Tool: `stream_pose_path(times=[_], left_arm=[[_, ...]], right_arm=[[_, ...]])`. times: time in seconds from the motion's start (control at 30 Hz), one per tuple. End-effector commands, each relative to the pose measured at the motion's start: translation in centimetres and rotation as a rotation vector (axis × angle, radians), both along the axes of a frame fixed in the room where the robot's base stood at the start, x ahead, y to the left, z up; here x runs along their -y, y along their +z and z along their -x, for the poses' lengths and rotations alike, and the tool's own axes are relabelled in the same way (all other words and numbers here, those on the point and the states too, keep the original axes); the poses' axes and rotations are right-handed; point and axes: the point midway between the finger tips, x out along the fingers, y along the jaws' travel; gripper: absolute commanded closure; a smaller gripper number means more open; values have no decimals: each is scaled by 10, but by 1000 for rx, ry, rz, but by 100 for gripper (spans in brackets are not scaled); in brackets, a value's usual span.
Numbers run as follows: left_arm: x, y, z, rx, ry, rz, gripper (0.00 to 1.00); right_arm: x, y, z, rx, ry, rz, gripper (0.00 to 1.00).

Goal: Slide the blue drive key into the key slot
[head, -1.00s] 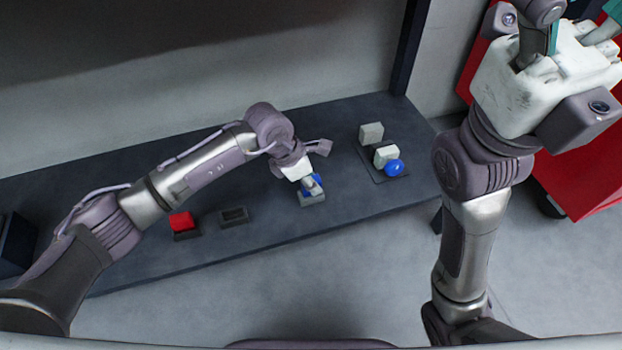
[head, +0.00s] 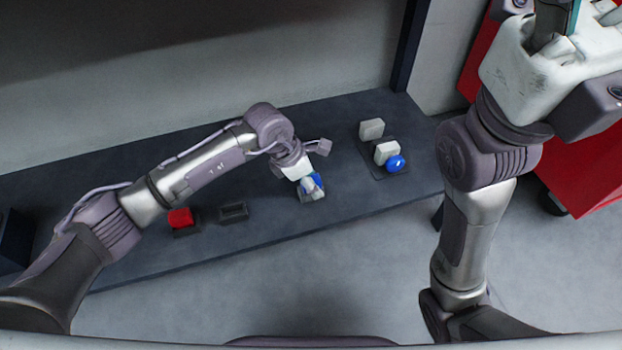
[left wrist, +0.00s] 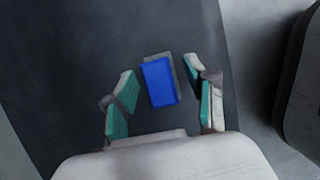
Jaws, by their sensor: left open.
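The blue drive key (head: 318,180) sits in a small grey holder (head: 312,196) on the dark bench. My left gripper (head: 310,184) is over it and partly hides it in the head view. In the left wrist view the blue key (left wrist: 160,82) lies between the two teal-lined fingers of the open left gripper (left wrist: 163,88), with a gap on each side. I cannot tell which part is the key slot. My right gripper (head: 574,18) is raised at the top right, its fingers partly cut off by the frame.
A red block (head: 180,217) sits in a holder at the left, beside an empty dark holder (head: 233,212). At the right, a dark plate (head: 370,160) bears pale blocks (head: 386,152) and a blue ball (head: 396,163). A red cabinet (head: 590,170) stands right of the bench.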

Motion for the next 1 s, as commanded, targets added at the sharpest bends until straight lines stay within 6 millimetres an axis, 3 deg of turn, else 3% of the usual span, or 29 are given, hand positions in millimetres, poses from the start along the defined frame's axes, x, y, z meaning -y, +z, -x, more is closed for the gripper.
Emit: stream_pose_path(times=[0.17,0.5,0.7,1.0], left_arm=[[-5,11,0,3,1,0,44],[-30,75,8,4,1,0,44],[-41,103,12,3,1,1,44],[-44,111,14,-1,0,0,44]], right_arm=[[0,-1,-1,-4,-2,3,22],[0,-1,-1,-2,-2,2,22],[0,-1,-1,-1,-1,2,22],[0,-1,-1,-1,-1,2,22]])
